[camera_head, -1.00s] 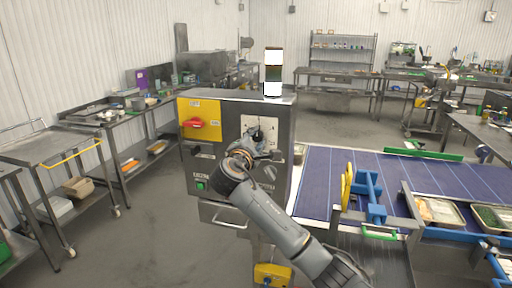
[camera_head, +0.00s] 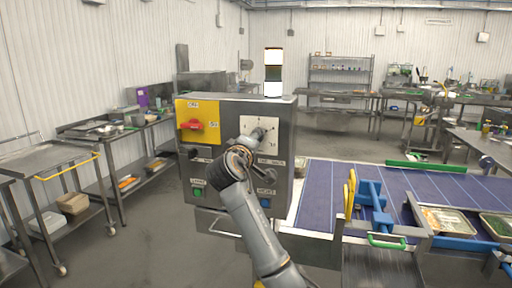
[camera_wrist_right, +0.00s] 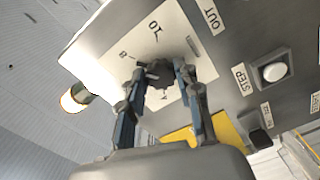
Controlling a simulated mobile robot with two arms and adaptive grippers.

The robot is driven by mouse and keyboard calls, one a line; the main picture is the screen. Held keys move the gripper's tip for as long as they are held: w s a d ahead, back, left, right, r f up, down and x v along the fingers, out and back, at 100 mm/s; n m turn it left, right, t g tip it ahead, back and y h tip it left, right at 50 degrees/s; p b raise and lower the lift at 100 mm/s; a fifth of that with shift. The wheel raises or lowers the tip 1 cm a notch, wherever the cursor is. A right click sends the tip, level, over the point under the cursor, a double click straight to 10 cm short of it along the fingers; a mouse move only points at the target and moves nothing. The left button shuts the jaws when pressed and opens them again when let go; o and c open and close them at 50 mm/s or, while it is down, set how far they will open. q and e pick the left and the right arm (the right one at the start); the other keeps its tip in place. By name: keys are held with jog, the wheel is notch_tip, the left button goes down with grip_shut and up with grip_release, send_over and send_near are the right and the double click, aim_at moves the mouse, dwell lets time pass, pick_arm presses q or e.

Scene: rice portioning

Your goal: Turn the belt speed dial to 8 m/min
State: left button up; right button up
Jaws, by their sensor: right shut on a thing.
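The belt speed dial is a dark knob (camera_wrist_right: 168,72) on a white square scale plate (camera_wrist_right: 186,30), on the front of a grey control cabinet. In the right wrist view, the marks 10 and 8 show on the plate, upside down or tilted. My right gripper (camera_wrist_right: 160,80) is shut on the knob, a finger on each side. In the head view my right gripper (camera_head: 259,136) reaches the white plate (camera_head: 250,121) from below left. The fingers hide much of the knob, and I cannot tell where its pointer stands. My left gripper is not in view.
A signal light (camera_head: 273,72) stands on top. The blue conveyor belt (camera_head: 330,195) lies to the right, with trays (camera_head: 446,221) beyond.

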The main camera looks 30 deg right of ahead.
jog(key=shift+f+m+b, duration=0.1)
jog(key=shift+m+b, duration=0.2)
jog(key=shift+m, duration=0.3)
jog(key=o, duration=1.1)
jog(key=shift+o, duration=0.2)
jog(key=shift+a, duration=0.1)
jog(key=v, duration=1.2)
jog(key=shift+w, duration=0.15)
